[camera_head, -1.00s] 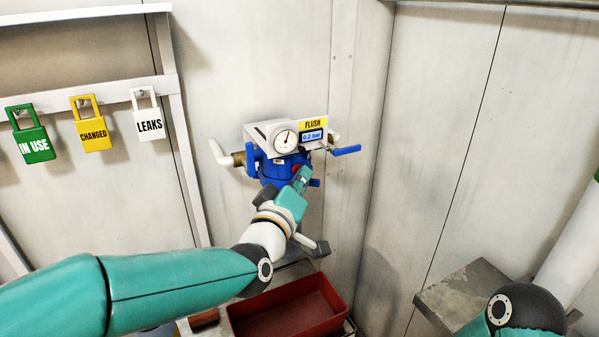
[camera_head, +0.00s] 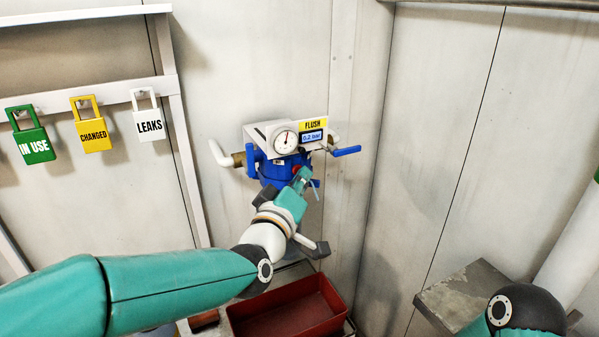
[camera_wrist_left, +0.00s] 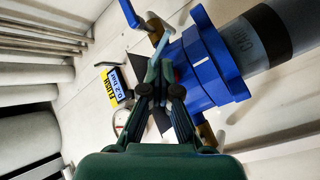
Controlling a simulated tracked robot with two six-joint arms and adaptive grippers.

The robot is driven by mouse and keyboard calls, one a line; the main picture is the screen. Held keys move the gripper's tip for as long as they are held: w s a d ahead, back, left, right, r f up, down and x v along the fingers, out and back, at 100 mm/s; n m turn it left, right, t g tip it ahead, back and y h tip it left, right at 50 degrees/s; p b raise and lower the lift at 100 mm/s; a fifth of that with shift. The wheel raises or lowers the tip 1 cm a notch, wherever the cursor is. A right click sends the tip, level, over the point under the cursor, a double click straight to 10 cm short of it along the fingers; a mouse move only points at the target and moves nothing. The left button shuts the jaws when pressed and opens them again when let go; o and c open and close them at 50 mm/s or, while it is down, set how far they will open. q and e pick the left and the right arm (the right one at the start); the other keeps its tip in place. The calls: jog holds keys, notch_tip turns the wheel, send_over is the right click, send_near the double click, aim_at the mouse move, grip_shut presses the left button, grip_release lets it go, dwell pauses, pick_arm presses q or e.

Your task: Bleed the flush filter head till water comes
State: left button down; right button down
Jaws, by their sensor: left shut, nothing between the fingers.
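A thin pale streak (camera_head: 317,193) shows right of the tips, perhaps water. In the left wrist view the shut fingers (camera_wrist_left: 160,72) overlap the blue head (camera_wrist_left: 205,60). My right gripper is out of view.
A blue lever (camera_head: 346,151) sticks out right of the head. A red tray (camera_head: 290,308) lies below my left arm. Green, yellow and white tags (camera_head: 149,125) hang on a rail at left. A grey ledge (camera_head: 465,293) stands at lower right.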

pick_arm(q)
jog(key=shift+s, duration=0.15)
jog(key=shift+s+d+b, duration=0.35)
jog(key=shift+s+b, duration=0.05)
jog(key=shift+s, duration=0.3)
jog(key=shift+s+d+b, duration=0.15)
jog(key=shift+s+d, duration=0.2)
jog(key=shift+s, duration=0.4)
jog(key=shift+s+d+b, duration=0.2)
jog(key=shift+s+d, duration=0.15)
jog(key=shift+s, duration=0.45)
jog(key=shift+s+d+b, duration=0.15)
jog(key=shift+s+d, duration=0.2)
jog(key=shift+s, duration=0.4)
